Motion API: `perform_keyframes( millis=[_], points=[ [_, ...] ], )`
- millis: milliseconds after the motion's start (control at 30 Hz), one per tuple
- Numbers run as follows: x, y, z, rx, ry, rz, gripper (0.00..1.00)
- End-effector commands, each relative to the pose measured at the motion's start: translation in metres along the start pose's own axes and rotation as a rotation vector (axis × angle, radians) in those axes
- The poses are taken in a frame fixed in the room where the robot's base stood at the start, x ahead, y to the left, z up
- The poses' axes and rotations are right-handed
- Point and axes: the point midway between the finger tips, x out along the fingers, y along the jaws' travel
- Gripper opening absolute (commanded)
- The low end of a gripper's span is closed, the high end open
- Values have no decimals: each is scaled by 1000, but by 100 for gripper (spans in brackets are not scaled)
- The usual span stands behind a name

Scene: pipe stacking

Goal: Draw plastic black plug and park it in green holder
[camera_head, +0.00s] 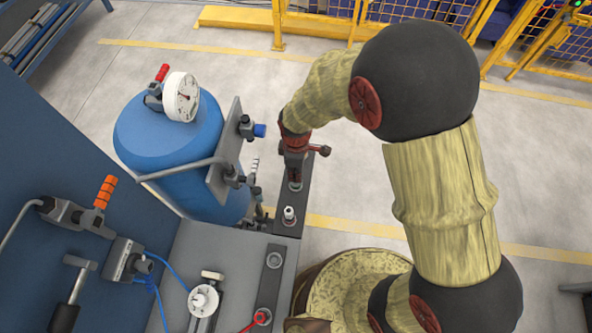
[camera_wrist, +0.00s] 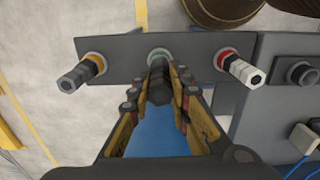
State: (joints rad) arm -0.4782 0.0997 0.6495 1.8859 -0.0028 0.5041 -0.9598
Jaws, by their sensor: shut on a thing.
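My gripper (camera_wrist: 158,100) is shut on the black plug (camera_wrist: 158,82), which lies between its fingers. The plug's far end lines up with the green-ringed holder (camera_wrist: 160,55) in the middle of a dark bar (camera_wrist: 120,47); I cannot tell how deep it sits. A yellow-ringed holder on the left carries a grey and black fitting (camera_wrist: 75,79). A red-ringed holder on the right carries a white and black fitting (camera_wrist: 244,73).
A blue tank (camera_head: 150,135) with a white gauge (camera_head: 181,97) stands left of my gripper. A blue-capped valve (camera_head: 258,130) juts toward it. A grey bench (camera_head: 205,245) with a white round fitting (camera_head: 203,300) is in front. Open floor lies to the right.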

Motion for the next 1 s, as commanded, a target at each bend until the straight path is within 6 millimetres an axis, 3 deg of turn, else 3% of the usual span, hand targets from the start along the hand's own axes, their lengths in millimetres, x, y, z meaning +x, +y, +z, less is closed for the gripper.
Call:
perform_keyframes(
  millis=[1000],
  points=[
    [12, 0, 0, 0, 0, 0, 0]
  ],
)
